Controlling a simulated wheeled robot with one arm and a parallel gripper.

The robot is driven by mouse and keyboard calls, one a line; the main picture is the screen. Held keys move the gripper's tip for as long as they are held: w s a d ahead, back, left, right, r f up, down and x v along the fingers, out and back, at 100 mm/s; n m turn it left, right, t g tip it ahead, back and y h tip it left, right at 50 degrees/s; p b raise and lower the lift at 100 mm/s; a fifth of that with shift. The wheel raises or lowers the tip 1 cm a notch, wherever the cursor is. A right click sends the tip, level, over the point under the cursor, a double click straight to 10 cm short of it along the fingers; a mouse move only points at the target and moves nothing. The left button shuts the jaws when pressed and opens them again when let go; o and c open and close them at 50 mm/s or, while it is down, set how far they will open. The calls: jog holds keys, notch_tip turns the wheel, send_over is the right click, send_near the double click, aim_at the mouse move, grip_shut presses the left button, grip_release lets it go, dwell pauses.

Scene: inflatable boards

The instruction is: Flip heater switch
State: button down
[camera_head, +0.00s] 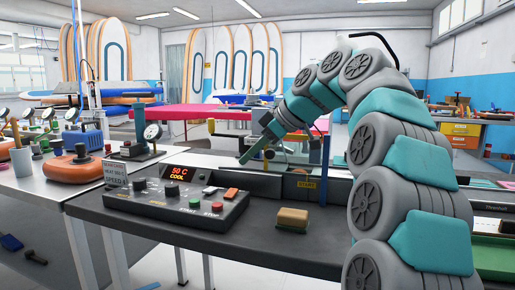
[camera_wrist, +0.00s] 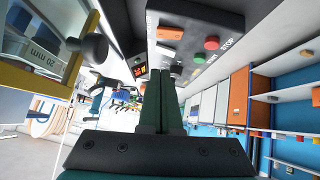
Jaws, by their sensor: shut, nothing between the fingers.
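A dark grey control panel (camera_head: 155,207) sits on the bench in the head view. Its display (camera_head: 178,173) reads 50 C COOL. An orange rocker switch (camera_head: 231,193) and a pale rocker switch (camera_head: 210,190) are on its top; I cannot read which is the heater's. The orange switch (camera_wrist: 170,33) and pale switch (camera_wrist: 166,50) also show in the wrist view, beyond my fingertips. My gripper (camera_head: 244,160) is shut and empty, raised behind and right of the panel, apart from it. Its closed fingers (camera_wrist: 160,75) point toward the panel's display side in the wrist view.
The panel also has black knobs (camera_head: 140,184), a green button (camera_head: 195,202) and a red button (camera_head: 217,206). A sign (camera_head: 116,173) stands at its left end. A tan block (camera_head: 292,218) lies right of it. A yellow-framed fixture (camera_wrist: 35,70) is close to my gripper at left in the wrist view.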

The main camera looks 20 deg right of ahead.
aim_at(231, 193)
jog(key=x, duration=0.4)
jog(key=shift+a+f, duration=0.1)
jog(key=shift+f, duration=0.1)
jog(key=f, duration=0.2)
jog(key=shift+w+f, duration=0.25)
jog(key=shift+f, duration=0.05)
jog(key=shift+w+f+p, duration=0.1)
jog(key=shift+f+p, duration=0.2)
jog(key=shift+f, duration=0.4)
